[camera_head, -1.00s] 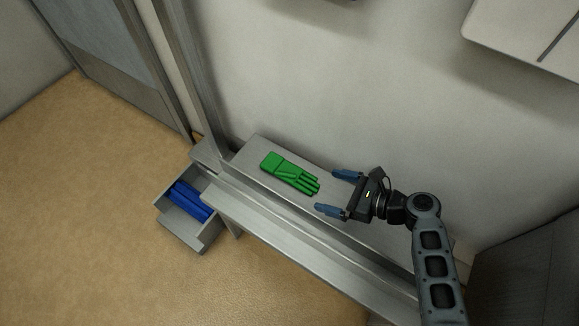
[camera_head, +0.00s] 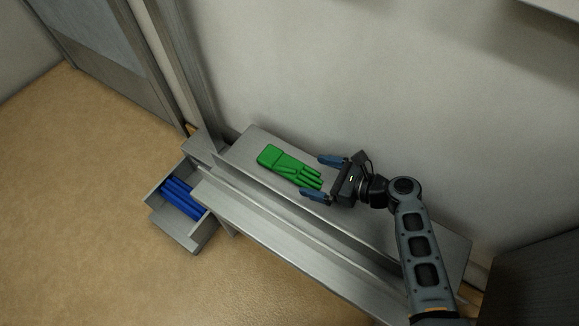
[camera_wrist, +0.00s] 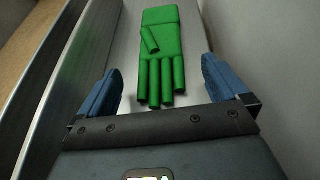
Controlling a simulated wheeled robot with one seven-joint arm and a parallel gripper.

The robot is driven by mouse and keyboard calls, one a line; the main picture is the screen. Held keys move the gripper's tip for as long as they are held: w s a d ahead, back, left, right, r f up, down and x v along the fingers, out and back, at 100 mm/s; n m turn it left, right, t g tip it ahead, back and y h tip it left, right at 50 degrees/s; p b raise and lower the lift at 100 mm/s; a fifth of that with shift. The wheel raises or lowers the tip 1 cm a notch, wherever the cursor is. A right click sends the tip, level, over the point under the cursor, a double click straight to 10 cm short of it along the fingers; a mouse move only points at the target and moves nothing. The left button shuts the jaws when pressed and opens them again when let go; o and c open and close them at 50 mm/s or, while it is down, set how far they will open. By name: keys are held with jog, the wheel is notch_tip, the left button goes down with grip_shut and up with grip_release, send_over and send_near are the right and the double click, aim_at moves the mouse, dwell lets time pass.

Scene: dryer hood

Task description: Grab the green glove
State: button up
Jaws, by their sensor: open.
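The green glove (camera_head: 288,166) lies flat on the grey metal bench top (camera_head: 262,140) in the head view, its fingers pointing right. My gripper (camera_head: 317,177) is open at the finger end of the glove, with one blue finger on either side of the glove's fingertips. In the wrist view the glove (camera_wrist: 161,52) lies between the two blue fingers of my gripper (camera_wrist: 160,90), its fingers toward the palm and its cuff farther away. Nothing is held. The gap in height between gripper and bench cannot be told.
An open grey drawer (camera_head: 186,232) with blue items (camera_head: 184,198) sticks out at the bench's left end. A metal post (camera_head: 188,75) rises at that end. A wall (camera_head: 330,70) runs close behind the bench. The bench to the right of my gripper is bare.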

aim_at(304, 173)
jog(key=b+x, duration=0.1)
jog(key=x, duration=0.2)
jog(key=shift+w+a+f, duration=0.15)
jog(key=shift+w+a, duration=0.05)
jog(key=shift+a, duration=0.15)
jog(key=shift+c, duration=0.2)
jog(key=c, duration=1.1)
